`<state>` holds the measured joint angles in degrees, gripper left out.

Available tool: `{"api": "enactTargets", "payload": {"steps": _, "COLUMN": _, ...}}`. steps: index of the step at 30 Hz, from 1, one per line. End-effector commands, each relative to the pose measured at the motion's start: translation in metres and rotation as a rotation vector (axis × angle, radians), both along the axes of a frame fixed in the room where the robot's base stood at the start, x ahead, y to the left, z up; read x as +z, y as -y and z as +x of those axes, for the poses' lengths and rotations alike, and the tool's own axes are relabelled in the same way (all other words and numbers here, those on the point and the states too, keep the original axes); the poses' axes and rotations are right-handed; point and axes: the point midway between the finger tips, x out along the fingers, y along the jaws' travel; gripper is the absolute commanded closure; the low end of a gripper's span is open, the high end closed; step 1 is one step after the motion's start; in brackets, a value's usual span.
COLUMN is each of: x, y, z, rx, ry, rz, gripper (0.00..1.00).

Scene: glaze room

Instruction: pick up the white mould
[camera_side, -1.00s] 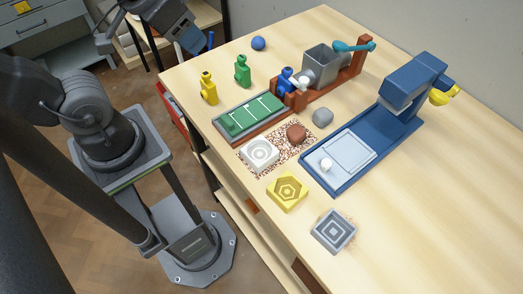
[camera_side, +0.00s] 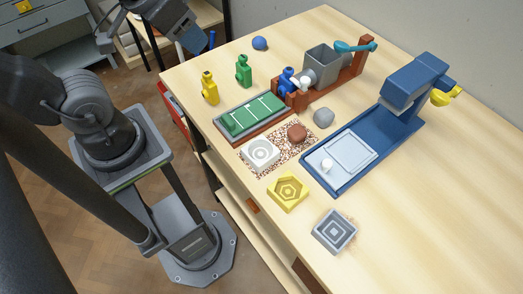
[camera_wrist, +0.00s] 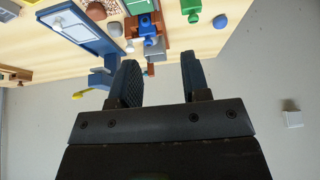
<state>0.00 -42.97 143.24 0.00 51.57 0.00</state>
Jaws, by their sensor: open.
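The white mould (camera_side: 260,152) is a square block with round rings on its top. It sits at the left end of a speckled mat (camera_side: 262,172) near the table's front edge, beside a brown lump (camera_side: 297,133). My gripper (camera_wrist: 160,60) is open and empty in the wrist view, with its two dark fingers apart. In the side view my gripper (camera_side: 194,40) is at the top, beyond the table's left end and well away from the white mould. I cannot make out the white mould in the wrist view.
A yellow mould (camera_side: 287,191) and a grey mould (camera_side: 334,231) stand nearby. A green board (camera_side: 253,115) lies behind the white mould, a blue tray machine (camera_side: 345,160) to the right. Yellow (camera_side: 210,88) and green (camera_side: 243,71) figures stand at left. The table's right side is clear.

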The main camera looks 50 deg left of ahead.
Motion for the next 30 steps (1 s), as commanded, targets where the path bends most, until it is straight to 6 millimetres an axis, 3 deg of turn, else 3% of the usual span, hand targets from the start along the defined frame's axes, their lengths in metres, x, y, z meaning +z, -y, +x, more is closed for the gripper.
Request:
{"api": "enactTargets", "payload": {"steps": 2, "x": 0.0, "y": 0.0, "z": 0.0, "rx": 0.0, "ry": 0.0, "rz": 0.0, "gripper": 0.5}}
{"api": "enactTargets", "payload": {"steps": 15, "x": 0.0, "y": 0.0, "z": 0.0, "rx": 0.0, "ry": 0.0, "rz": 0.0, "gripper": 0.08}}
{"api": "enactTargets", "payload": {"steps": 24, "x": 0.0, "y": 0.002, "z": 0.001, "rx": 0.018, "ry": -0.008, "rz": -0.014, "gripper": 0.06}}
{"api": "enactTargets", "payload": {"steps": 30, "x": -0.004, "y": 0.021, "z": 0.013, "rx": 0.22, "ry": -0.093, "rz": -0.147, "gripper": 0.06}}
